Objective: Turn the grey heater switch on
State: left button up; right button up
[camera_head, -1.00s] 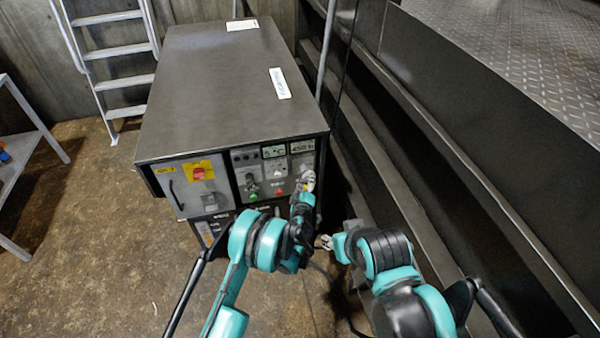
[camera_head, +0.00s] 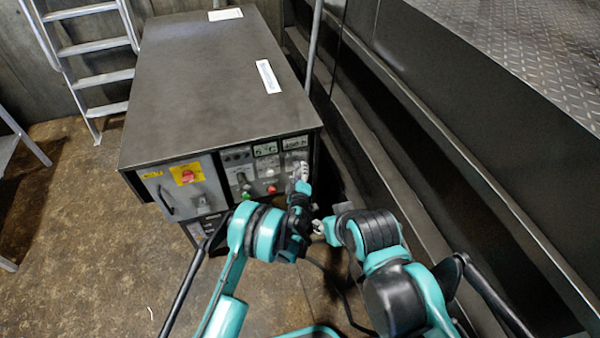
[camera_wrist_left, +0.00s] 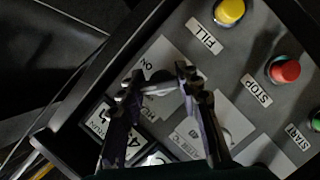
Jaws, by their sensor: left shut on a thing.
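The heater switch (camera_wrist_left: 160,78) is a small knob on a pale plate lettered "ON", with a second label partly hidden behind my fingers. My left gripper (camera_wrist_left: 160,82) has one finger on each side of the switch and is shut on it. The knob's exact angle is hard to read. In the head view my left gripper (camera_head: 302,185) is at the right end of the control panel (camera_head: 262,190) and covers the switch there. My right gripper (camera_head: 319,228) is just below and right of it, in front of the cabinet; its finger opening is too small to read.
On the panel, the wrist view shows a yellow FILL button (camera_wrist_left: 229,11), a red STOP button (camera_wrist_left: 284,69) and a green START button (camera_wrist_left: 316,120) beside the switch. A red-and-yellow main switch (camera_head: 187,175) is on the cabinet's left. A dark ledge (camera_head: 400,150) runs close along the right.

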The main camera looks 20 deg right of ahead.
pick_arm(q)
jog(key=shift+m, duration=0.3)
jog(key=m+g+y, duration=0.1)
jog(key=m+y, duration=0.1)
jog(key=m, duration=0.1)
jog(key=m+y, duration=0.2)
jog(key=m, duration=0.1)
jog(key=shift+m+y, duration=0.4)
dwell(0.7)
jog(key=o, duration=1.2)
jog(key=shift+c, duration=0.2)
